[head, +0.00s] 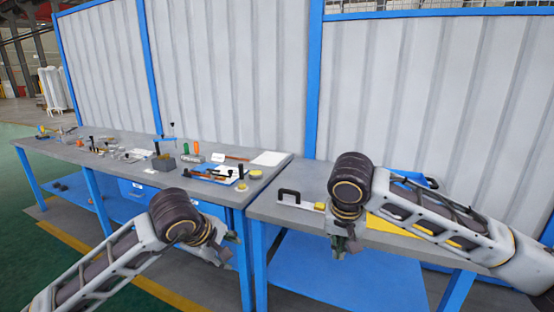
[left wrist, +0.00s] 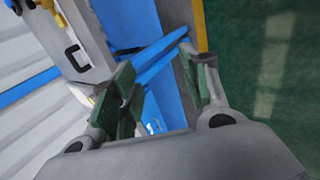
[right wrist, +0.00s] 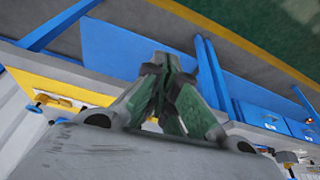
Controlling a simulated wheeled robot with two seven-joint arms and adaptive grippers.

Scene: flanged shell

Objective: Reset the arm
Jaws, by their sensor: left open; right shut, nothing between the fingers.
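My left arm comes in from the lower left of the head view, and its gripper (head: 226,246) hangs in front of the left table's near edge. In the left wrist view the fingers of that gripper (left wrist: 165,95) are spread apart with nothing between them. My right arm comes in from the right, and its gripper (head: 346,243) points down at the front edge of the right table. In the right wrist view the fingertips of that gripper (right wrist: 165,65) are together and hold nothing. No flanged shell can be made out for certain.
The left table (head: 110,146) carries many small tools and parts, with a blue tray (head: 208,178) near its right end. The right table (head: 275,211) holds a black handle (head: 289,196) and a yellow sheet (head: 385,225). Corrugated panels (head: 240,70) stand behind.

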